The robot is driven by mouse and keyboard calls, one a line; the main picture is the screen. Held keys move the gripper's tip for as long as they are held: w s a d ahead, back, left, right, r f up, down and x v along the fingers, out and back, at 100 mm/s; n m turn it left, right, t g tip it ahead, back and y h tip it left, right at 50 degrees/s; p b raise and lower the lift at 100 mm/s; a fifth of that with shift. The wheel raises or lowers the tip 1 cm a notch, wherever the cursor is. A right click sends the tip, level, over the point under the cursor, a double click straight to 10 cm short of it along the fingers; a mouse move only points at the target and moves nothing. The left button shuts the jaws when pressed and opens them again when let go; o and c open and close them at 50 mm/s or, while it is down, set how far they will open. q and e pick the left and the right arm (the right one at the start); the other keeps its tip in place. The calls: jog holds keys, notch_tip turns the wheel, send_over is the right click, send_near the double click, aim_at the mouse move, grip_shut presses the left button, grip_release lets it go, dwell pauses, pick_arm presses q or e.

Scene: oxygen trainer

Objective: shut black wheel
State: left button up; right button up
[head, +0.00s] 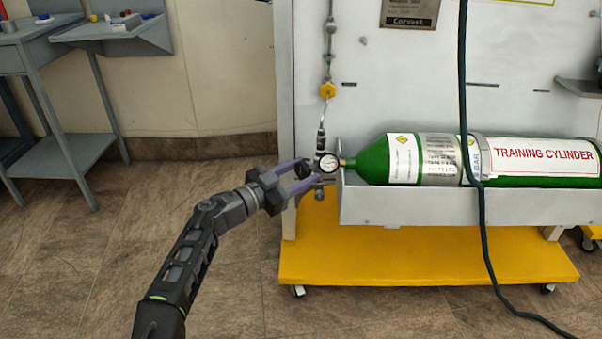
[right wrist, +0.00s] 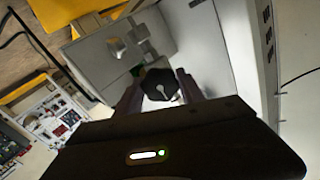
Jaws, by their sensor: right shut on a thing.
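The black wheel (right wrist: 161,84) shows in the right wrist view as a dark, many-sided knob with a pale mark on its face. It sits between the two fingers of my right gripper (right wrist: 158,93), which is shut on it. In the head view, my right gripper (head: 309,172) reaches the valve end of the green training cylinder (head: 375,160), just left of the round pressure gauge (head: 329,163). My left gripper is not in view.
The cradle is on a white panel (head: 390,80) above a yellow wheeled base (head: 420,262). A yellow fitting (head: 327,90) and thin line run above the gauge. A dark hose (head: 466,100) hangs before the cylinder. A grey bench (head: 45,60) stands far left, with open floor between.

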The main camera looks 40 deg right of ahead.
jog(key=shift+f, duration=0.1)
dwell(0.3)
jog(key=o, duration=1.4)
jog(key=shift+c, duration=0.2)
jog(key=shift+a, duration=0.1)
jog(key=a+p, duration=0.2)
jog(key=a, duration=0.5)
jog(key=shift+s+a+p, duration=0.3)
